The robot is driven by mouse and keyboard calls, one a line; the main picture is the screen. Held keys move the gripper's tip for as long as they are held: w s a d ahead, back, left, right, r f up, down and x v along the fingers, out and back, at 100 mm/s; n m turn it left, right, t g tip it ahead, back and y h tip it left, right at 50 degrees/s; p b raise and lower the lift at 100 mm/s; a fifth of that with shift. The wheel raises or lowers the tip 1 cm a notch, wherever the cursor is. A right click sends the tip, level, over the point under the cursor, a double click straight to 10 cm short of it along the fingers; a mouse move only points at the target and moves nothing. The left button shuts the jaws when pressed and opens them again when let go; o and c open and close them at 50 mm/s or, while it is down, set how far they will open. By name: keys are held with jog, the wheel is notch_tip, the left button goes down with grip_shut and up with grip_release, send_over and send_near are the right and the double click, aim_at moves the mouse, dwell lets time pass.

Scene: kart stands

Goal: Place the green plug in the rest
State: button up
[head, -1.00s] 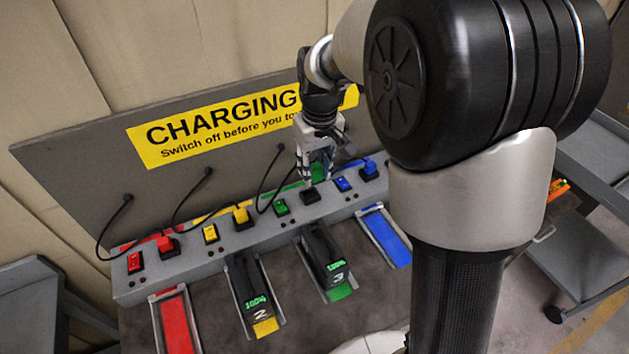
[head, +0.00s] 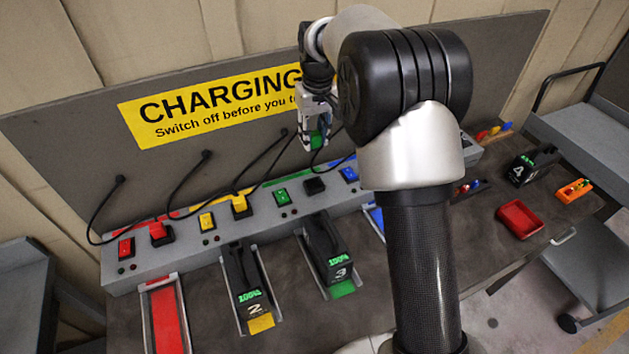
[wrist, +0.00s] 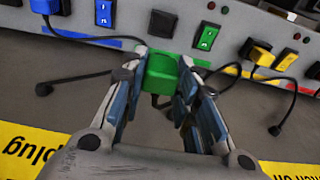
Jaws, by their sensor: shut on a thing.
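My gripper (head: 315,143) is shut on the green plug (wrist: 162,76) and holds it above the charging strip, in front of the sign board. The plug also shows in the head view (head: 317,139), partly covered by the fingers. In the wrist view it sits between both fingertips, with a dark cable running from it. The black green-lane socket (head: 315,187) stands empty below, beside the green switch (head: 282,196). I cannot tell which thing is the rest.
Red plug (head: 160,232) and yellow plug (head: 240,205) sit in the strip. Batteries 2 (head: 248,285) and 3 (head: 328,255) lie in their bays. At right are battery 4 (head: 528,167), a red tray (head: 520,219) and an orange box (head: 573,190). My arm hides part of the bench.

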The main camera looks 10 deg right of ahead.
notch_tip(320, 180, down, 15)
jog(key=b, duration=0.3)
jog(key=shift+r, duration=0.1)
jog(key=o, duration=1.1)
jog(key=shift+f, duration=0.2)
